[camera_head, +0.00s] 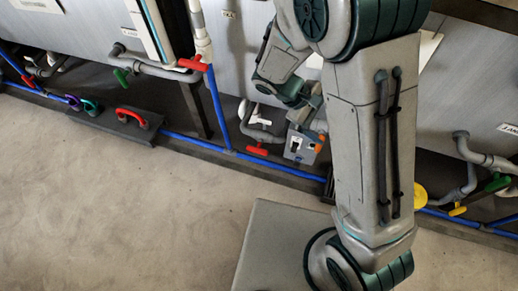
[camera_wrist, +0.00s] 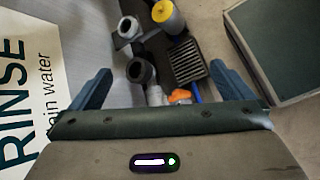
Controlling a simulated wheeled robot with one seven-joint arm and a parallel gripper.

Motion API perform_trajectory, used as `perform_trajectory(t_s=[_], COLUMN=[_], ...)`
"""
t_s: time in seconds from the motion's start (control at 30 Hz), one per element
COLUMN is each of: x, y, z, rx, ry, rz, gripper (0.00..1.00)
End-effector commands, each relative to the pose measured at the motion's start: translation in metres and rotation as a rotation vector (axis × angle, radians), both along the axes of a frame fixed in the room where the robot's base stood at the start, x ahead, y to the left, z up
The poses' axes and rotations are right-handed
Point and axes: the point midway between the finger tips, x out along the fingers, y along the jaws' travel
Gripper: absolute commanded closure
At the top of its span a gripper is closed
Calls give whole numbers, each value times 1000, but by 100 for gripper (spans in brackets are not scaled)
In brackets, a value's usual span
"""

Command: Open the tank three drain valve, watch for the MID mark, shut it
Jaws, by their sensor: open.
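In the wrist view my gripper (camera_wrist: 160,68) is open, its two blue fingers apart with nothing held between them. Beyond the fingers are grey pipe ends (camera_wrist: 140,70) and a grey cylinder with a yellow top (camera_wrist: 163,12). In the head view my arm covers much of the middle, and I cannot make out the fingers. Drain valve handles show along the tanks: a red one (camera_head: 257,151), a green one (camera_head: 121,76) and a yellow one (camera_head: 457,211). I cannot read which belongs to tank three. No MID mark is legible.
A sign reading RINSE (camera_wrist: 25,100) is close on the left in the wrist view. A dark grate (camera_wrist: 187,62) lies below the pipes. Blue pipes (camera_head: 185,138) run along the floor. A dark tray (camera_head: 105,122) holds loose handles. The floor (camera_head: 110,210) in front is clear.

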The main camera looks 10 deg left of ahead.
Motion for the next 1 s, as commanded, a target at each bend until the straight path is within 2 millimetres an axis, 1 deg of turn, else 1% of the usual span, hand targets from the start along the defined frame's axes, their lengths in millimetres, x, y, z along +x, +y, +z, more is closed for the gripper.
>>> perform_trajectory(t_s=[0.03,0.27,0.3,0.37,0.4,0.47,0.5,0.57,0.6,0.67,0.7,0.77,0.8,0.9,1.0], x=[4,18,19,20,19,18,16,12,9,3,-2,-9,-14,-25,-34], y=[12,64,74,89,99,115,125,140,150,164,173,185,192,206,214], z=[-32,-125,-142,-167,-185,-212,-230,-257,-276,-304,-322,-347,-363,-394,-416], rx=[-62,-326,-370,-439,-483,-548,-593,-656,-700,-762,-800,-854,-886,-953,-996], ry=[19,47,48,45,43,35,30,19,10,-5,-16,-33,-44,-70,-88], rz=[73,405,466,558,619,715,779,875,940,1037,1101,1192,1248,1363,1443], gripper=[0,0,0,0,0,0,0,0,0,0,0,0,0,0,0])
